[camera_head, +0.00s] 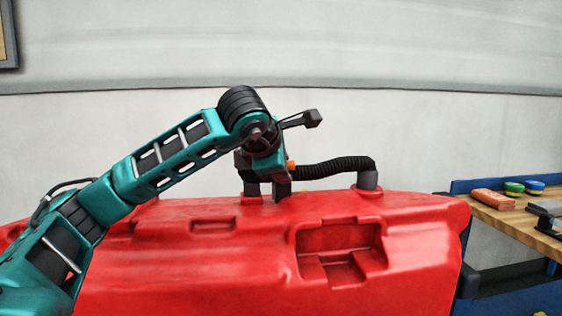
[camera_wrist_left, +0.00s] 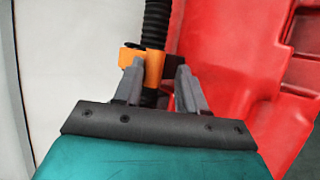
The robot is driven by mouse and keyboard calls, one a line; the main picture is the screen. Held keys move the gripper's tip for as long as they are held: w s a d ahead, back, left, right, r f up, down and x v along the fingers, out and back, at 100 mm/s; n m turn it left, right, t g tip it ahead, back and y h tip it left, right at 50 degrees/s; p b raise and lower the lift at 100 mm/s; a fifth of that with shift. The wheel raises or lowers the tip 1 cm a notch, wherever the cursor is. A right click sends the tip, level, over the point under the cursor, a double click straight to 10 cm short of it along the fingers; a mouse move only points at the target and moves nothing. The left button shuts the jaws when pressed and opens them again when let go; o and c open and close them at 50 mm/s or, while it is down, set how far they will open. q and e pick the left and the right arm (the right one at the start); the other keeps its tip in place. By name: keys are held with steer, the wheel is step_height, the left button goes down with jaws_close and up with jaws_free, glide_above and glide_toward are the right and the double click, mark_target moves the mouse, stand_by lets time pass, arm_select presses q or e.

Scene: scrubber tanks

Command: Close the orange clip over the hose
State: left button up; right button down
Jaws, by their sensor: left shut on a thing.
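The black corrugated hose (camera_head: 335,167) runs along the top of the red tank (camera_head: 390,215) and ends at a grey fitting on the right. The orange clip (camera_head: 291,166) shows as a small patch beside my left gripper (camera_head: 282,190), at the hose's left part. In the left wrist view, the orange clip (camera_wrist_left: 154,67) lies across the hose (camera_wrist_left: 156,22), at the tips of my left gripper (camera_wrist_left: 160,75). The gripper is shut on the clip, with grey fingers either side. Whether the clip is fully closed cannot be told. My right gripper is not in view.
A wooden bench (camera_head: 520,230) with a blue edge stands at the right, holding a reddish block (camera_head: 493,199) and small green and blue round items. The tank top has a recess (camera_head: 340,245) in front.

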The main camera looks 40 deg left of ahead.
arm_select(q)
steer(key=o, duration=0.4)
steer(key=shift+f, duration=0.45)
steer(key=shift+c, duration=0.2)
steer(key=shift+s+d+r, duration=0.15)
steer(key=shift+s+r, duration=0.15)
steer(key=shift+r, duration=0.1)
steer(key=p+v, duration=0.2)
steer(key=v, duration=1)
steer(key=shift+p, duration=0.4)
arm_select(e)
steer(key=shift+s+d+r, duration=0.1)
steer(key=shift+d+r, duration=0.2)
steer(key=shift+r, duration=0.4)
arm_select(q)
steer(key=shift+s+r, duration=0.1)
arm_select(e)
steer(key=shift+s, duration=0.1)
